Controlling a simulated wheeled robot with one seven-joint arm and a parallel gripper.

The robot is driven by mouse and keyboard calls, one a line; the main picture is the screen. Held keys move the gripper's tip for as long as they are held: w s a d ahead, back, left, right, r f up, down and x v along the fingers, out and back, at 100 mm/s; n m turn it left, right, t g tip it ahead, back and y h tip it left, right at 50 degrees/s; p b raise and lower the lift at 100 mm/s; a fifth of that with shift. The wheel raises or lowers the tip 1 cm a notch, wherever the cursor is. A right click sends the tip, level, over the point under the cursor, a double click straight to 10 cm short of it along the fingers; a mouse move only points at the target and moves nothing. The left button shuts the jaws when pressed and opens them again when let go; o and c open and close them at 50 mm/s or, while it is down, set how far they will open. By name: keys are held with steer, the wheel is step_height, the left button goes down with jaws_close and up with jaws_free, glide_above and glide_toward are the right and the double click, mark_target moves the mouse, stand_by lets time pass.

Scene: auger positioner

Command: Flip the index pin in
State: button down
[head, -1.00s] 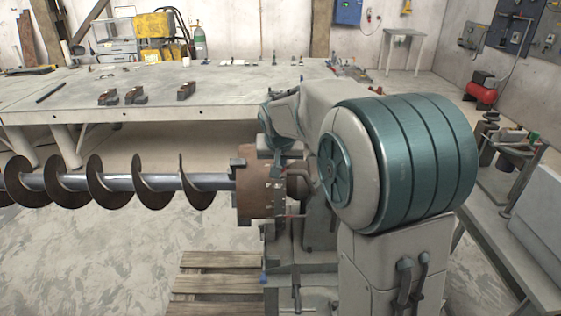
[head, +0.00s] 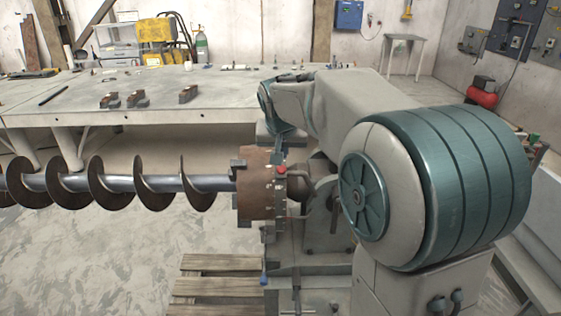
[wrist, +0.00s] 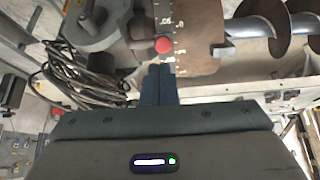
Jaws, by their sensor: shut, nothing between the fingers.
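The index pin shows as a red round knob (wrist: 163,45) in the wrist view, in front of a rust-brown round plate (wrist: 200,35) with white marks. In the head view the red knob (head: 282,170) sits at the upper part of the brown chuck-like head (head: 255,195) that holds the auger (head: 150,184). My gripper (wrist: 160,68) is shut and empty. Its fingertips are just below the knob in the wrist view; I cannot tell whether they touch it. The pin's shaft is hidden behind the knob. My arm hides part of the positioner in the head view.
Coiled dark cables (wrist: 85,75) lie left of the gripper in the wrist view. A long workbench (head: 200,105) with several small dark blocks stands behind. A wooden pallet (head: 215,285) lies on the floor under the head.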

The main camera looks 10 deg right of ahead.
steer(key=v, duration=0.6)
steer(key=shift+a+b, duration=0.25)
steer(key=shift+b, duration=0.1)
steer(key=shift+r, duration=0.1)
steer(key=s+f+n+g, duration=0.1)
steer(key=s+f, duration=0.4)
steer(key=s, duration=0.3)
steer(key=s+d+f+n+g+y, duration=0.1)
steer(key=s+f, duration=0.4)
steer(key=s, duration=0.4)
steer(key=s+f+n+g, duration=0.1)
steer(key=s+f, duration=0.4)
steer(key=s, duration=0.4)
steer(key=shift+d+f+y, duration=0.25)
steer(key=shift+f+y, duration=0.05)
steer(key=shift+f, duration=0.1)
